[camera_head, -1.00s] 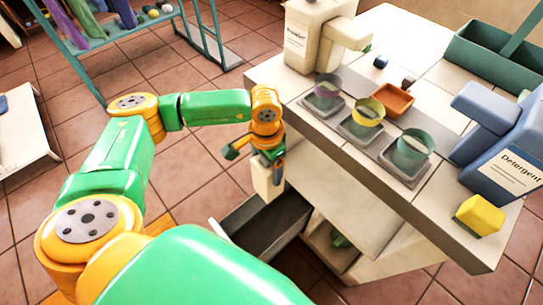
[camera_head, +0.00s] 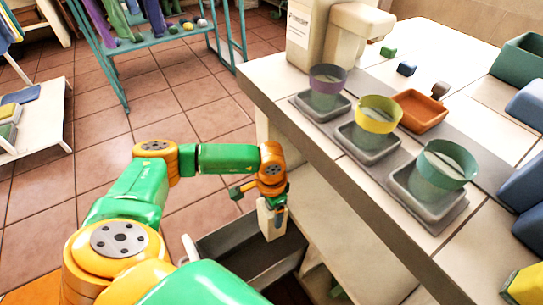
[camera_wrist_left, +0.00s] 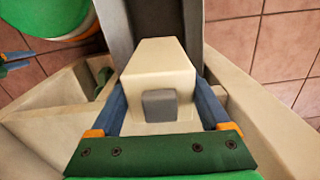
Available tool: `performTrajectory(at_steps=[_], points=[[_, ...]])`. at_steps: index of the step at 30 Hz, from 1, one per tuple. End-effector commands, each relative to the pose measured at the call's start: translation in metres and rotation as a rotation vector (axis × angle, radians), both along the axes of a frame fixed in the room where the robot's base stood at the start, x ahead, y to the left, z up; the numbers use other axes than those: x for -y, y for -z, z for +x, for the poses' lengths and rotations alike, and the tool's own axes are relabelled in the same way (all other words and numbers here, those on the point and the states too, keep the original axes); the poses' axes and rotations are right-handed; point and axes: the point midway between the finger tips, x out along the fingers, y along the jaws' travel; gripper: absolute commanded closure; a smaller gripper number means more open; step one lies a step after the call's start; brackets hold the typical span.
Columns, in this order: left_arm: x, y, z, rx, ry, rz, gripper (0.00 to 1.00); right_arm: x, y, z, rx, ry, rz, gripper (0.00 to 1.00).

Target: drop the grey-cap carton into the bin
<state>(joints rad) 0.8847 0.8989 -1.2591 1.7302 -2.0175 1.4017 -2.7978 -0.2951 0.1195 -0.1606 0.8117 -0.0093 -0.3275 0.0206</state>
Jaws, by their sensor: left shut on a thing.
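My left gripper (camera_head: 275,204) is shut on the grey-cap carton (camera_head: 266,222), a cream box. In the left wrist view the carton (camera_wrist_left: 158,68) sits between the two blue fingers of the gripper (camera_wrist_left: 160,100), with its grey cap (camera_wrist_left: 159,104) facing the camera. The bin (camera_head: 222,240) is a dark grey open box low beside the counter. The carton hangs over its opening in the head view; the exact height above it is hard to tell. The carton hides part of the bin.
The tiled counter (camera_head: 360,200) is right of the bin. Open floor lies to the left.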

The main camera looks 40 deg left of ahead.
Motion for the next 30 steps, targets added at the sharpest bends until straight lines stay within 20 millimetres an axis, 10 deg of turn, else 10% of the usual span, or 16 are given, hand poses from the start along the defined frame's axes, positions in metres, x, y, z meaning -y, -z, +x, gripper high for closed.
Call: performTrajectory(at_steps=[10, 11, 13, 22, 30], points=[[0.0, 0.008, 0.0, 0.0, 0.0, 0.0, 0.73, -0.004, 0.002, 0.005, -0.002, -0.001, 0.005, 0.5], [0.0, 0.008, 0.0, 0.0, 0.0, 0.0, 0.17, -0.004, 0.002, 0.005, -0.002, -0.001, 0.005, 0.5], [0.0, 0.008, 0.0, 0.0, 0.0, 0.0, 0.0, -0.004, 0.002, 0.005, -0.002, -0.001, 0.005, 0.5], [0.0, 0.001, 0.001, 0.002, -0.001, 0.0, 0.0, -0.004, -0.001, 0.006, 0.002, -0.001, 0.004, 0.5], [0.014, -0.057, -0.021, 0.002, 0.005, -0.002, 0.0, 0.011, -0.01, -0.014, -0.009, 0.0, -0.014, 0.5]])
